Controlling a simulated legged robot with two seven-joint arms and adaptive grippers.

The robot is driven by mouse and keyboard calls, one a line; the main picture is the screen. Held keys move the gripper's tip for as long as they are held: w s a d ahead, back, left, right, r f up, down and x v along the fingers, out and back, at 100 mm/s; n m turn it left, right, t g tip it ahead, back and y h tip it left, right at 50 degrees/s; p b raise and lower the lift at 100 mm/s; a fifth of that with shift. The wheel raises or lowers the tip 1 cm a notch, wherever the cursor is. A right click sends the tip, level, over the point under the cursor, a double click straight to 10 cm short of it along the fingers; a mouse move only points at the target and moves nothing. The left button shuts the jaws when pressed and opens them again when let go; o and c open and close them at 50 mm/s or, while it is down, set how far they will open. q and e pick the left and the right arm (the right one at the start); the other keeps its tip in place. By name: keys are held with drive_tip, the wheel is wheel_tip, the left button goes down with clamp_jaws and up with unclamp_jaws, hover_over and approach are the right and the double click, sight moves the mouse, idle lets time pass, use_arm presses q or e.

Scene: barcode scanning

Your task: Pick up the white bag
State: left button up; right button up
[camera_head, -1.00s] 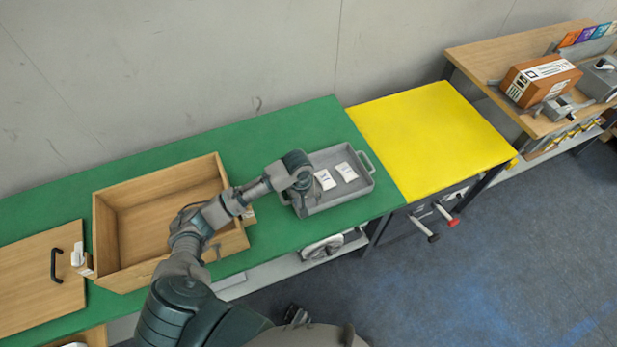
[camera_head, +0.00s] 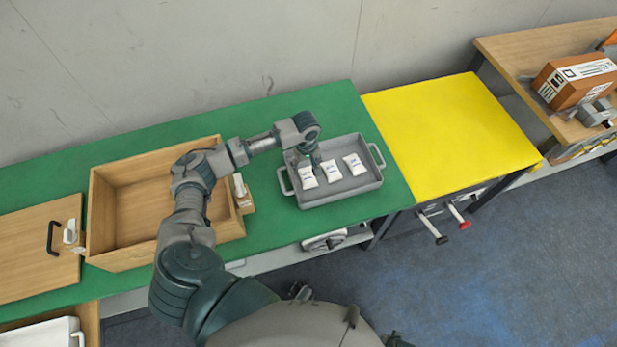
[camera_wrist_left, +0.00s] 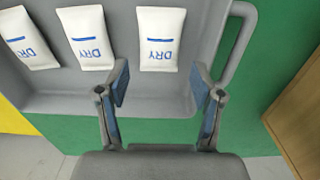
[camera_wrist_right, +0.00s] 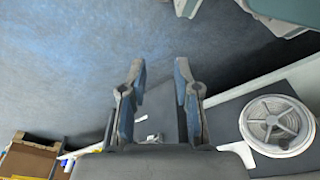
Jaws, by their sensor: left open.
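Three white bags marked DRY lie in a row in a grey tray (camera_head: 340,196). In the head view they are the left bag (camera_head: 307,177), the middle bag (camera_head: 331,173) and the right bag (camera_head: 354,164). My left gripper (camera_head: 304,157) is above the tray's left part, by the left bag. In the left wrist view its open, empty fingers (camera_wrist_left: 162,84) point at the nearest bag (camera_wrist_left: 159,38), just short of its lower end. My right gripper (camera_wrist_right: 160,72) is open and empty in the right wrist view, with floor beyond it.
An open wooden box (camera_head: 125,256) stands left of the tray on the green tabletop (camera_head: 275,215). A scanner-like item (camera_head: 239,187) is at the box's right edge. A yellow tabletop (camera_head: 450,135) adjoins on the right. A round white fan-like object (camera_wrist_right: 275,125) shows in the right wrist view.

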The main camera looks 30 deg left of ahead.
sight(307, 174)
use_arm(q)
drive_tip(key=shift+s+f, duration=0.1)
drive_tip(key=shift+f, duration=0.15)
wheel_tip(307, 174, down, 5)
drive_tip(key=shift+d+r+b, duration=0.1)
drive_tip(key=shift+b, duration=0.65)
drive_tip(key=c, duration=0.9)
use_arm(e)
drive_tip(key=r, duration=0.2)
drive_tip(key=w+r, duration=0.1)
drive_tip(key=r, duration=0.1)
drive_tip(key=shift+w+a, duration=0.1)
drive_tip(key=shift+w, duration=0.05)
